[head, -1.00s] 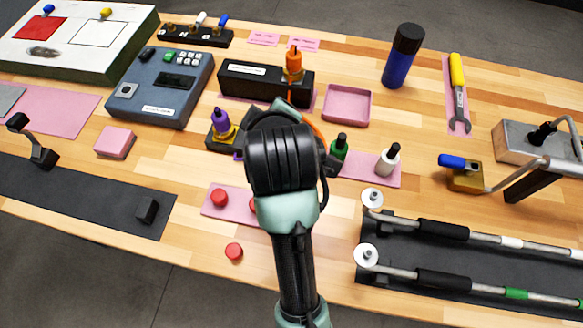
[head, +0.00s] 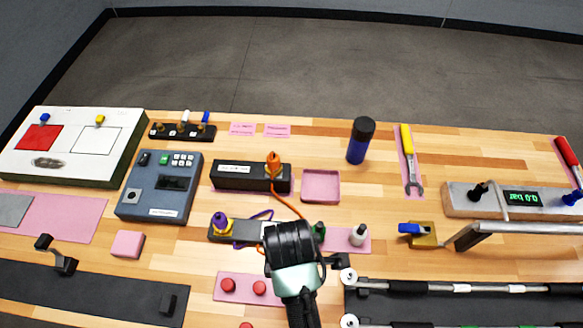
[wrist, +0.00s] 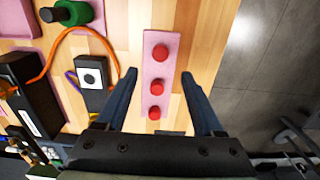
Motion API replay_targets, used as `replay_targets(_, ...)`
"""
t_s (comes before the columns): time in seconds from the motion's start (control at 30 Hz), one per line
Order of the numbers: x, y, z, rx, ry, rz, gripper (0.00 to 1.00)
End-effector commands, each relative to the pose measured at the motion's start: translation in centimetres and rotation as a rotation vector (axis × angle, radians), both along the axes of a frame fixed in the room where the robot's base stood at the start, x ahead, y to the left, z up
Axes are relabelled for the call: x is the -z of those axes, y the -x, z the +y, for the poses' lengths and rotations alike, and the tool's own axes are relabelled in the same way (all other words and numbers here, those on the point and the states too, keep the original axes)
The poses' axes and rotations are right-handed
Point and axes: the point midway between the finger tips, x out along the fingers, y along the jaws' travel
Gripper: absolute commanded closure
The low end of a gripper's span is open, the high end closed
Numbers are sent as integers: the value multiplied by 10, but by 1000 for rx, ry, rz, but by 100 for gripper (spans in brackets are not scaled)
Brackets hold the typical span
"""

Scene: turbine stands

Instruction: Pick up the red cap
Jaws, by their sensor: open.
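In the head view, two red caps, one on the left (head: 228,285) and one on the right (head: 260,288), sit on a pink mat (head: 244,297) near the table's front. Another red cap (head: 246,325) lies in front of the mat, cut by the lower picture edge. In the wrist view, three red caps, a far one (wrist: 160,52), a middle one (wrist: 156,87) and a near one (wrist: 154,113), stand in a row on the pink mat (wrist: 158,69). My gripper (wrist: 159,76) is open and empty, its fingers either side of the row. In the head view my arm hides the fingers.
Metal rods (head: 460,288) are at right. A pink block (head: 128,244) sits at left.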

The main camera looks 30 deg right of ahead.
Motion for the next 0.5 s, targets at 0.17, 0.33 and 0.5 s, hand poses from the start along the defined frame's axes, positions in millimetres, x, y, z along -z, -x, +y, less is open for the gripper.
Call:
replay_targets(0.17,27,0,0,1,-1,2,31)
replay_targets(0.33,37,0,0,2,1,-2,31)
replay_targets(0.5,54,4,-2,3,0,2,31)
